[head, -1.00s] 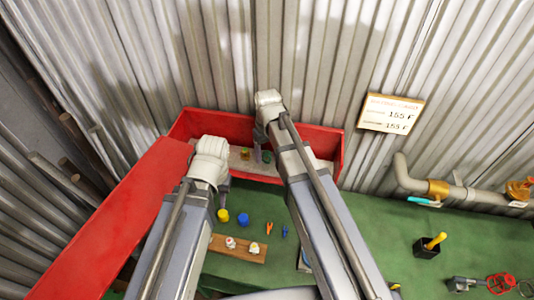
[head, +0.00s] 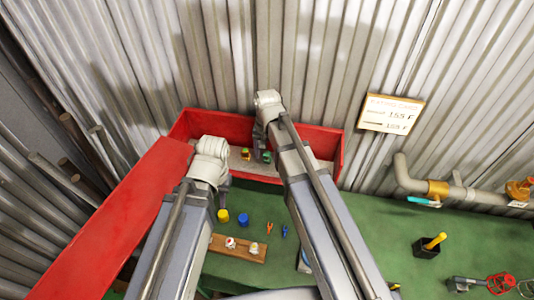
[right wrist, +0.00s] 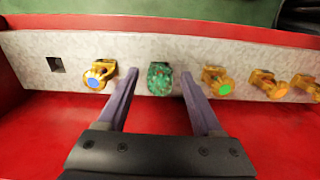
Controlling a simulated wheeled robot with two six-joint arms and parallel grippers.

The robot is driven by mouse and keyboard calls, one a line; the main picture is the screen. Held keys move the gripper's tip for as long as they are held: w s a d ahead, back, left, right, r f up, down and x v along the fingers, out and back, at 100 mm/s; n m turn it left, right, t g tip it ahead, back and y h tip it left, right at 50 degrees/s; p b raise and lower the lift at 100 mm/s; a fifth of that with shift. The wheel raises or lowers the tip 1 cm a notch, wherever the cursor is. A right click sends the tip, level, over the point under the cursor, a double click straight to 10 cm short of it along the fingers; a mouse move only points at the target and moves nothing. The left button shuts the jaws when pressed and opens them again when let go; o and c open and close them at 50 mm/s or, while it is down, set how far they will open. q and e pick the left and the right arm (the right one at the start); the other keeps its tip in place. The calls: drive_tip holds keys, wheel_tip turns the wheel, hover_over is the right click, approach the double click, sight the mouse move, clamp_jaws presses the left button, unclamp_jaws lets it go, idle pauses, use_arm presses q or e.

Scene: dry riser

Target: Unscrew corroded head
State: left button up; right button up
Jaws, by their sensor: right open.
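The corroded head (right wrist: 159,79) is a green, crusted sprinkler head on a pale grey pipe strip (right wrist: 30,60). In the right wrist view it sits between the fingers of my right gripper (right wrist: 160,75), which are open with one finger on each side. Gaps show between it and both fingers. Cleaner brass heads flank it, one with a blue face (right wrist: 98,76) on the left and one with a green face (right wrist: 217,80) on the right. My left gripper (head: 223,192) shows only in part beside its wrist above the green bench; its fingers are not clear.
The strip lies within a red trough (head: 325,140) against the corrugated wall. The green bench (head: 380,240) holds yellow (head: 223,215) and blue (head: 243,219) pots, a wooden block (head: 225,250) with white-topped pieces, and a black holder (head: 426,248). A rating card (head: 391,114) hangs on the wall.

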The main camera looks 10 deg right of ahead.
drive_tip(key=m, duration=0.8)
drive_tip(key=shift+m, duration=0.4)
drive_tip(key=shift+c, duration=0.2)
clamp_jaws()
